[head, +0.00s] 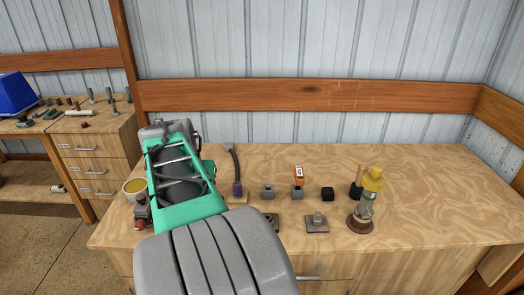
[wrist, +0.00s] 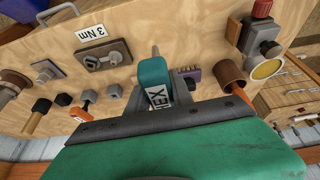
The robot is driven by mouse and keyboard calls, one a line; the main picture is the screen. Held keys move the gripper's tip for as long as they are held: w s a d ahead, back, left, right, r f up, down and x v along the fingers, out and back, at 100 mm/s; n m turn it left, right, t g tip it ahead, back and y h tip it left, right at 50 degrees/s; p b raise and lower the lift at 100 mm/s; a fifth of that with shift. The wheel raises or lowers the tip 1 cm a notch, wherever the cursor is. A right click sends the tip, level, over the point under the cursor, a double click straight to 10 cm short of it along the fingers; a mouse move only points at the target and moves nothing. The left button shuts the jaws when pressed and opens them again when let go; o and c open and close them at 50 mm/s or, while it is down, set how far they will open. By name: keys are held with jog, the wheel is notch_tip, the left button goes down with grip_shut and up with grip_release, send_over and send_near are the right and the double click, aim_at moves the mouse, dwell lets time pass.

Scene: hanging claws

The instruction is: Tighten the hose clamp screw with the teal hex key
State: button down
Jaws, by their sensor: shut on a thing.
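The teal hex key (wrist: 152,74), with a white HEX label on its handle, is in my gripper (wrist: 158,112) in the wrist view. Its grey metal shank points away from the gripper, over the bench top. A grey metal fixture on a dark plate (wrist: 104,56), beside a white 3 Nm label (wrist: 91,32), lies left of the key's tip; it may carry the hose clamp screw. The key appears apart from it. In the head view my arm hides the gripper and key and covers part of this fixture (head: 271,221).
A grey block on a plate (head: 317,222) and a yellow-topped bottle (head: 371,188) stand to the right on the workbench (head: 420,205).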

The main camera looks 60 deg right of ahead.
jog(key=s+d+r+m+g+p, duration=0.1)
jog(key=s+d+r+m, duration=0.2)
jog(key=s+d, duration=0.3)
jog(key=s+d+r+m+g+p, duration=0.1)
jog(key=s+d+r+m, duration=0.3)
jog(key=s, duration=0.5)
jog(key=d+p, duration=0.1)
jog(key=d, duration=0.1)
jog(key=shift+d+g, duration=0.3)
jog(key=shift+a+f, duration=0.1)
notch_tip(320, 180, down, 12)
jog(key=b, duration=1)
jog(key=shift+b, duration=0.5)
jog(key=shift+f+b, duration=0.8)
jog(key=shift+f, duration=0.15)
jog(key=shift+f, duration=0.1)
